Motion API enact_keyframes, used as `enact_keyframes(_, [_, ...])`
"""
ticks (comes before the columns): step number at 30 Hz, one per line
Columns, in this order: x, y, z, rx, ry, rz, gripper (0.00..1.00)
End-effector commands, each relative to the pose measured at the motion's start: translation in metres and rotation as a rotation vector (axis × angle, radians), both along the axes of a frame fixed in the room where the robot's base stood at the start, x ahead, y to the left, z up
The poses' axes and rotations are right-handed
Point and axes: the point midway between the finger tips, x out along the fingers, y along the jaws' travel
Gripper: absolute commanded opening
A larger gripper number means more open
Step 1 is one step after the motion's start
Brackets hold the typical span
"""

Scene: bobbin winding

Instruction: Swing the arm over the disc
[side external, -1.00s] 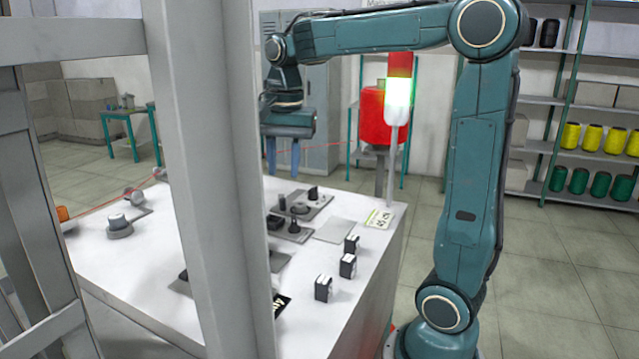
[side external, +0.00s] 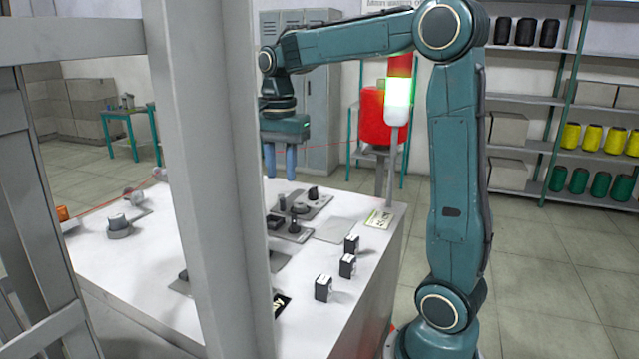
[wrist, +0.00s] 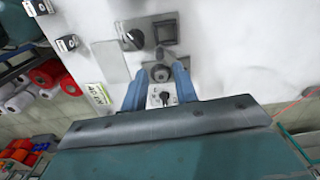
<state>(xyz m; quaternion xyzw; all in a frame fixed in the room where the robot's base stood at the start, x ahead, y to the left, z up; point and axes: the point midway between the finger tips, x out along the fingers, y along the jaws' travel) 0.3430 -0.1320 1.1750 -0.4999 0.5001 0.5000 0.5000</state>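My gripper (side external: 281,162) hangs with its blue fingers pointing down above the far part of the white worktable. Its fingers are apart with nothing between them, and they also show spread in the wrist view (wrist: 158,88). A dark round disc (wrist: 159,73) lies on a grey plate and appears between the fingertips in the wrist view. In the side view a small dark disc (side external: 299,208) sits on a grey plate beneath and slightly right of the fingers; I cannot tell for certain that it is the same one. The fingers are clear of the table.
The white worktable (side external: 345,275) carries several small black-and-white blocks (side external: 323,288) near its right side. A round fixture (side external: 118,226) stands at the left. A signal light post (side external: 397,105) rises at the back corner. A grey frame post (side external: 222,180) hides part of the table.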

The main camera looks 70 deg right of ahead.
Motion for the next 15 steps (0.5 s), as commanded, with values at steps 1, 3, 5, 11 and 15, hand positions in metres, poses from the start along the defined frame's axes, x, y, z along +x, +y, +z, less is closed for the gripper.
enact_keyframes(1, [0.0,0.0,-0.004,0.001,0.002,0.0,0.29])
enact_keyframes(3, [0.0,0.0,-0.008,0.001,0.002,0.0,0.29])
enact_keyframes(5, [0.0,0.0,-0.012,0.001,0.002,0.0,0.29])
enact_keyframes(11, [0.0,0.0,-0.025,0.001,0.001,0.001,0.29])
enact_keyframes(15, [0.0,0.0,-0.034,0.001,0.002,0.001,0.29])
